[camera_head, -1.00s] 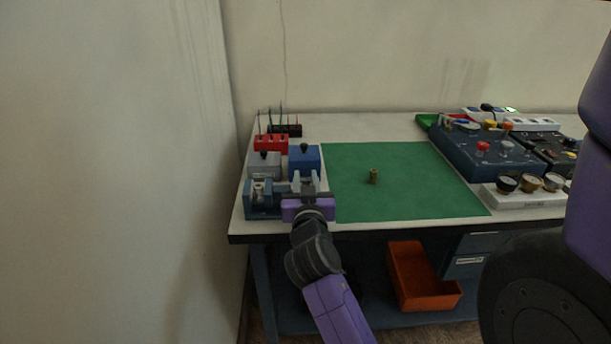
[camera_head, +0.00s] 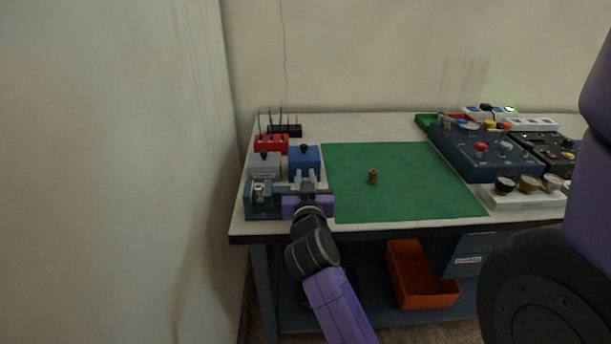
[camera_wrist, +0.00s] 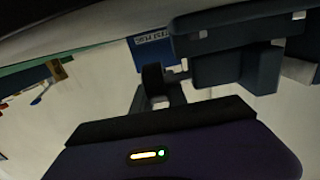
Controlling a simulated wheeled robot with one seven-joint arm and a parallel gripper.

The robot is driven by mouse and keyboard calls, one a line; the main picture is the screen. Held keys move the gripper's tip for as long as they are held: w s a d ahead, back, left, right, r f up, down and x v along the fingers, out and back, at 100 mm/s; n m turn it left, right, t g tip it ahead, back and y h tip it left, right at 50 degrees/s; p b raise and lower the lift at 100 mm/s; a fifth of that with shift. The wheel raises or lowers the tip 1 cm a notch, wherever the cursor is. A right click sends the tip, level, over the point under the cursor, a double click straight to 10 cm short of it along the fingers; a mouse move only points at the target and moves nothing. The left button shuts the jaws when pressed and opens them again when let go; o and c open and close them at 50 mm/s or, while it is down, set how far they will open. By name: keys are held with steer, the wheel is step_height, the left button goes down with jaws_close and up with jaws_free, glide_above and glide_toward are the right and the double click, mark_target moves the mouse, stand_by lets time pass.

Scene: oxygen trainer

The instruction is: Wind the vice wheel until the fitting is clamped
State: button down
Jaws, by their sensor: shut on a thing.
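The blue-grey vice (camera_head: 262,205) stands at the front left of the bench, and its body also fills the upper right of the wrist view (camera_wrist: 235,62). A small pale metal fitting (camera_head: 259,189) sits at the vice's jaws; whether they touch it on both sides is too small to tell. My gripper (camera_head: 305,182) is at the right end of the vice, shut on the vice wheel. The wheel is mostly hidden by the gripper in the head view; a dark round part (camera_wrist: 153,78) shows by the fingers in the wrist view.
A grey box (camera_head: 264,166) and a blue box (camera_head: 304,160) stand close behind the vice. A green mat (camera_head: 430,195) to the right is clear except for a small brass piece (camera_head: 373,177). Gauges and control boxes (camera_head: 485,150) fill the right side.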

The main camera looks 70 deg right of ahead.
steer(key=shift+r+p, duration=0.25)
steer(key=shift+p, duration=0.3)
steer(key=y+p, duration=0.1)
steer(key=p, duration=0.3)
steer(key=shift+w+d+g+y+p, duration=0.1)
steer(key=shift+g+y+p, duration=0.3)
steer(key=y+p, duration=0.1)
steer(key=p, duration=0.2)
steer(key=g+y+p, duration=0.1)
steer(key=p, duration=0.2)
steer(key=shift+d+f+p, duration=0.1)
steer(key=shift+f+p, duration=0.25)
steer(key=shift+f, duration=0.05)
steer(key=f+g+y+p, duration=0.1)
steer(key=y+p, duration=0.2)
steer(key=p, duration=0.3)
steer(key=shift+f, duration=0.15)
steer(key=shift+f+g+y+p, duration=0.4)
steer(key=shift+f+y+p, duration=0.3)
steer(key=shift+p, duration=0.8)
steer(key=shift+s, duration=0.2)
steer(key=c, duration=1.6)
jaws_free()
steer(key=shift+w+r, duration=0.1)
